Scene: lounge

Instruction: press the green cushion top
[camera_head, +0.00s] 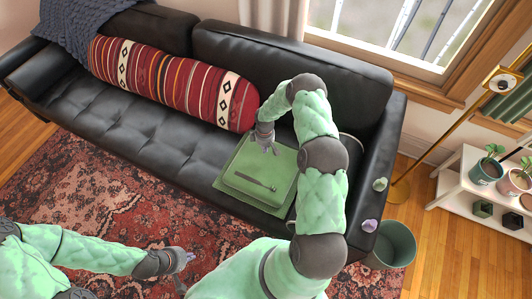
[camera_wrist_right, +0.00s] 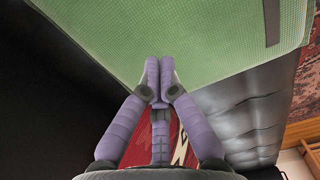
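The green cushion (camera_head: 275,163) lies on the seat of the black sofa, on a flat green cloth (camera_head: 226,186). My right gripper (camera_head: 268,150) is over the cushion's back edge, fingers pointing down. In the right wrist view the gripper's purple fingers (camera_wrist_right: 159,70) are drawn together with nothing between them, in front of the green surface (camera_wrist_right: 200,25). Whether they touch it I cannot tell. My left gripper (camera_head: 187,260) hangs low over the rug, away from the sofa; its finger opening is unclear.
A striped red bolster (camera_head: 170,83) lies along the sofa (camera_head: 130,115), left of my right gripper. The sofa's right arm holds two small stones (camera_head: 379,184). A green bin (camera_head: 394,245) and a white plant shelf (camera_head: 455,185) stand to the right. The patterned rug (camera_head: 90,190) is clear in front.

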